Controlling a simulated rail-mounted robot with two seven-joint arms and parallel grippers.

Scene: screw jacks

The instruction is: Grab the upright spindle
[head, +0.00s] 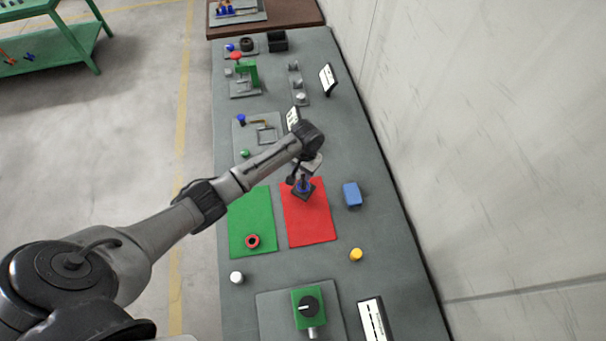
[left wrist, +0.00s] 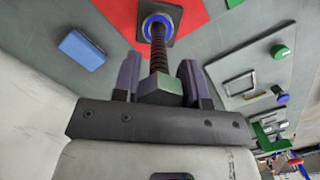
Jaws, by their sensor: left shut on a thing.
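The spindle (left wrist: 159,62) is a dark threaded rod with a grey-green block at its near end. It stands upright in a blue-ringed base (left wrist: 157,25) on a dark square plate. The jack (head: 303,190) sits on the red mat (head: 310,225) in the head view, its top partly hidden by my arm. My left gripper (left wrist: 159,80) is directly over the jack, its fingers on either side of the spindle, shut on it near the block. In the head view my left gripper (head: 302,176) is small and partly hidden by its own wrist. My right gripper is not in view.
A green mat (head: 250,222) with a red ring (head: 253,241) lies to the left. A blue block (head: 352,194) and a yellow knob (head: 356,255) are to the right. A green box with a black dial (head: 308,306) is at the near end. The wall borders the bench's right side.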

